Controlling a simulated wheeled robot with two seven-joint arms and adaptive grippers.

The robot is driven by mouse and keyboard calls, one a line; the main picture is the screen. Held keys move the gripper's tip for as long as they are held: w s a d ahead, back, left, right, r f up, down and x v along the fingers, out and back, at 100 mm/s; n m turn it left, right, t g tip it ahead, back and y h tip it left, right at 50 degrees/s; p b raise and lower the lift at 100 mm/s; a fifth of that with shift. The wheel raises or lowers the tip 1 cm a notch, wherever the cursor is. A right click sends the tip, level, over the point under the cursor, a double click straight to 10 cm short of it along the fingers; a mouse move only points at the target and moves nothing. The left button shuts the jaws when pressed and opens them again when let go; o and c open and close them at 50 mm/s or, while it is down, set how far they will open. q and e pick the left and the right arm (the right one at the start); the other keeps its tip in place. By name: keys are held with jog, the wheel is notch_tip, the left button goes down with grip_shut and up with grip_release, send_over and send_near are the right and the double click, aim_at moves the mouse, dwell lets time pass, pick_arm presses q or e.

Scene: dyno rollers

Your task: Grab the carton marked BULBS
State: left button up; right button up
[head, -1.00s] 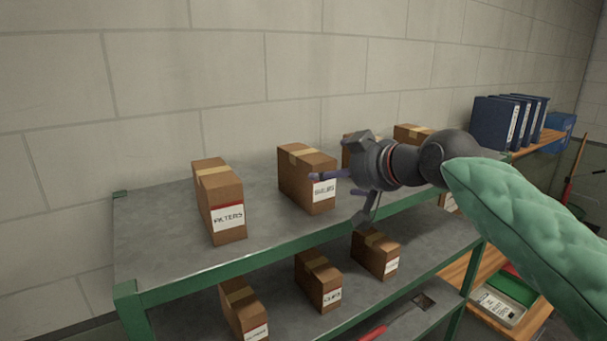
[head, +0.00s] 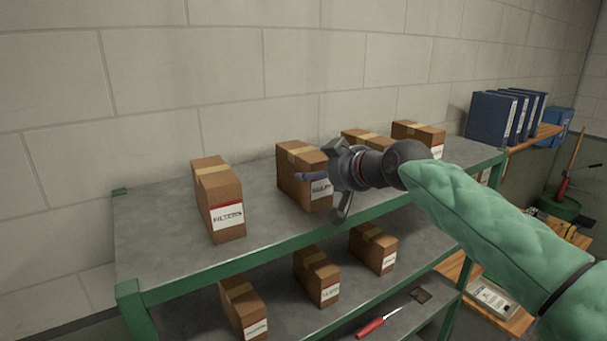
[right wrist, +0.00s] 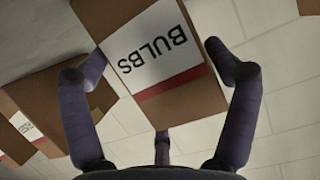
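The carton marked BULBS (head: 300,172) stands upright on the top shelf, brown with tan tape and a white label with a red edge. My right gripper (head: 325,183) is in front of its label side and partly covers the label. In the right wrist view the BULBS carton (right wrist: 155,50) shows upside down between the spread fingers of my right gripper (right wrist: 160,75). The fingers are open, one on each side of the carton, and do not appear closed on it. My left gripper does not show.
The FILTERS carton (head: 218,205) stands to the left on the green-framed shelf (head: 150,230). Other cartons (head: 418,135) stand to the right, behind my right arm. More cartons (head: 318,275) and a red-handled tool (head: 370,328) lie below. Blue binders (head: 495,118) are at far right.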

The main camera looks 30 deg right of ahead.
jog(key=c, duration=0.6)
